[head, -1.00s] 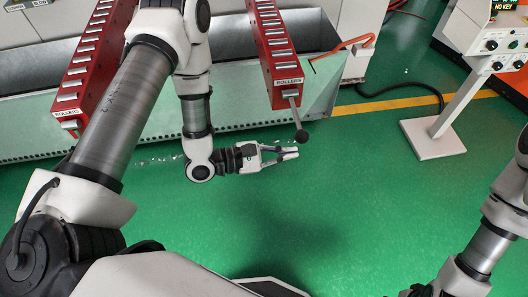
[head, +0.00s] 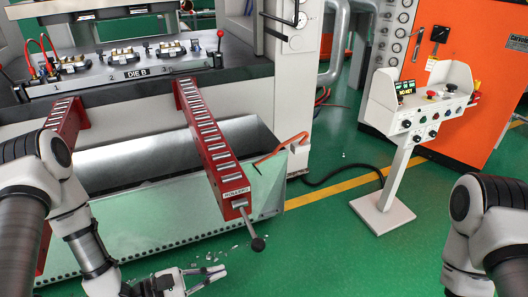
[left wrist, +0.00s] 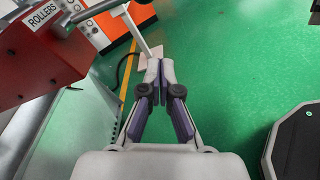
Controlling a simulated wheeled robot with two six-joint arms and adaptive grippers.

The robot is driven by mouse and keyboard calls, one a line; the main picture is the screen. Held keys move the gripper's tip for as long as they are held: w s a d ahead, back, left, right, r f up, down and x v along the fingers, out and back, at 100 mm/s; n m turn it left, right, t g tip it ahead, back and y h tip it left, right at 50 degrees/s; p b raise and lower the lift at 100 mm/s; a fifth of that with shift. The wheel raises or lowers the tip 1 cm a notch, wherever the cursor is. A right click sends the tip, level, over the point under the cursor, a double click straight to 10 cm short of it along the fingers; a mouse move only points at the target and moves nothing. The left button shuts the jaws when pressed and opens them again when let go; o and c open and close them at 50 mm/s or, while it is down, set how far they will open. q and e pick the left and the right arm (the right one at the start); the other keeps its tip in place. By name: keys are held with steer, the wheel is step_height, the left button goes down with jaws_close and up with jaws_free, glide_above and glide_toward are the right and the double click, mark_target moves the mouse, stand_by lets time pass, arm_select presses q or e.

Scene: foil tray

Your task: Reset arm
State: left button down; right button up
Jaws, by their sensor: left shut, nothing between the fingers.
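My left gripper (head: 212,272) is low at the bottom of the head view, over the green floor in front of the metal trough. In the left wrist view its fingers (left wrist: 159,66) meet at the tips with nothing between them. My right arm comes in at the right edge of the head view. Its gripper is outside the frame.
A red roller rail (head: 212,150) with a ball-ended lever juts out above the left gripper; it is close in the left wrist view (left wrist: 40,50). The metal trough (head: 150,215) lies behind. A control pedestal (head: 383,212) stands at right.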

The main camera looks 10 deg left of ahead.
arm_select(q)
steer(key=s+d+f+m+g+y+p, duration=0.3)
steer(key=s+d+f+m+g+y, duration=0.15)
steer(key=f, duration=0.35)
steer(key=s+a+f+m+g+y, duration=0.5)
steer(key=s+a+m+y, duration=0.3)
steer(key=m, duration=0.7)
steer(key=s+a+f, duration=0.1)
steer(key=s+a, duration=0.1)
steer(key=s, duration=0.1)
steer(key=shift+a+p, duration=0.4)
steer(key=shift+m+g+y, duration=0.25)
